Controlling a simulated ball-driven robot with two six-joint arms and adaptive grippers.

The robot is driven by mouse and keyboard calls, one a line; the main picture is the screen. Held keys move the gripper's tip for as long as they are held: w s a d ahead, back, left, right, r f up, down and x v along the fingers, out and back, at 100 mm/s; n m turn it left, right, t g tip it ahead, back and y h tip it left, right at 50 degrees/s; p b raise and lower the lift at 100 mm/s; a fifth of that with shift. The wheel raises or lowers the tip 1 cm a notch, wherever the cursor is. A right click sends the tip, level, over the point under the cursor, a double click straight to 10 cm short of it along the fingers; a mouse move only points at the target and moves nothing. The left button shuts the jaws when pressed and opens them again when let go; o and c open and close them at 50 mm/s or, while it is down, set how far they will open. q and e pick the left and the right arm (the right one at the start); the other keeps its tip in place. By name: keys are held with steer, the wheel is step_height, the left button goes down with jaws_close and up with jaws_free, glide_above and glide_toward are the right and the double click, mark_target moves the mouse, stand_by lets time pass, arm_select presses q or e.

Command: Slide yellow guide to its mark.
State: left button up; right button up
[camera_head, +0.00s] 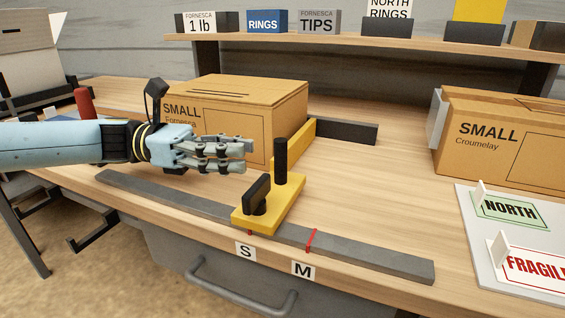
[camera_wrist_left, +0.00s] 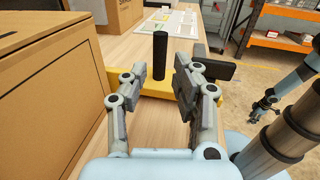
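The yellow guide (camera_head: 270,212) sits across the grey rail (camera_head: 365,258) at the table's front edge, by the red line over the S label (camera_head: 245,252). A black upright post (camera_head: 280,160) and a black clamp handle (camera_head: 257,193) stand on it. A second red line (camera_head: 311,240) crosses the rail over the M label (camera_head: 302,271), to the right. My left gripper (camera_head: 243,156) is open and empty, left of the post and apart from it. In the left wrist view the post (camera_wrist_left: 159,55) shows beyond and between the open fingers (camera_wrist_left: 155,85).
A SMALL carton (camera_head: 215,95) stands just behind my left gripper, with a yellow fence (camera_head: 303,138) along its right side. Another SMALL carton (camera_head: 510,145) and a label tray (camera_head: 475,225) are at the right. The tabletop between fence and tray is clear.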

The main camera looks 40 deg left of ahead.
mark_target(281, 182)
arm_select(q)
steer(key=b+x, duration=0.1)
steer(key=x, duration=0.6)
steer(key=shift+w+d+b, duration=0.1)
steer(key=shift+b, duration=0.3)
jaws_close()
